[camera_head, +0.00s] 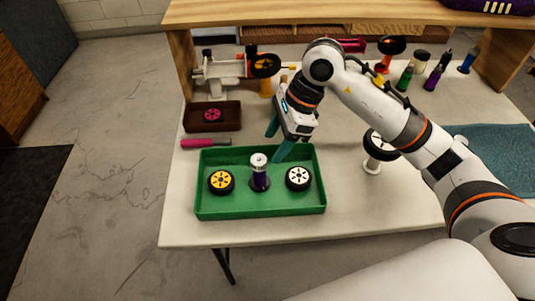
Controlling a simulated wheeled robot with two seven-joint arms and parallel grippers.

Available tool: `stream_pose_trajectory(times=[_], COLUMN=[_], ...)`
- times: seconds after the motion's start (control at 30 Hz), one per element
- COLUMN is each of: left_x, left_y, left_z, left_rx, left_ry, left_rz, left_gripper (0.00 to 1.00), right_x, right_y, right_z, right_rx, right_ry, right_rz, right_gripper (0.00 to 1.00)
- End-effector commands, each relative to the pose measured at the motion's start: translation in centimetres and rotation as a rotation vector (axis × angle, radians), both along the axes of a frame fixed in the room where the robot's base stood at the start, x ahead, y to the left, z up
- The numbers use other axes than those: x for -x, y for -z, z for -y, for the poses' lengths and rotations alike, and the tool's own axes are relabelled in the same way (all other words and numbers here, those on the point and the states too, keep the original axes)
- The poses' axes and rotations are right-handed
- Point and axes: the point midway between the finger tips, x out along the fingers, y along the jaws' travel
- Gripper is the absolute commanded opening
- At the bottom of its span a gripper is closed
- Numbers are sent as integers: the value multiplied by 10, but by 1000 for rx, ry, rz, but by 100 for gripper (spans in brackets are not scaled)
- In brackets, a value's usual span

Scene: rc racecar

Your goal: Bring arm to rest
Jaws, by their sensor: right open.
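My right arm comes in from the right and reaches over the table. My right gripper (277,143) is open and empty, its teal fingers pointing down above the far edge of the green tray (260,213). In the tray are a wheel with a yellow hub (221,181), a dark purple post with a white top (259,176) and a wheel with a white hub (298,178). The gripper is apart from these. My left gripper is not in view.
A dark box (212,117) with a magenta wheel and a pink-handled tool (203,142) lie left. A white car frame (222,73) stands behind. A wheel on a white stand (377,146) is under my arm. A teal mat (497,158) lies right. A wooden shelf (340,14) spans the back.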

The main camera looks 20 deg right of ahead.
Motion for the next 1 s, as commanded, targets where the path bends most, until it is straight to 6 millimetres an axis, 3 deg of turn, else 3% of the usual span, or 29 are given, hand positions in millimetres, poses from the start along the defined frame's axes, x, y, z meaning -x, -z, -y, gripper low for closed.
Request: stream_pose_trajectory(times=[0.2, 0.7, 0.77, 1.0], left_x=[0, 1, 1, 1], left_y=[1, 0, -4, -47], left_z=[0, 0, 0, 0], left_rx=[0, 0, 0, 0], left_ry=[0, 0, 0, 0], left_rz=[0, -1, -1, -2], left_gripper=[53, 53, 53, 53], right_x=[1, 1, 1, 1], right_y=[-16, -18, -22, -65], right_z=[7, 7, 7, 7], right_rx=[0, 0, -1, -1], right_ry=[0, 0, 0, 0], right_rz=[1, 0, 0, 0], right_gripper=[58, 58, 58, 58])
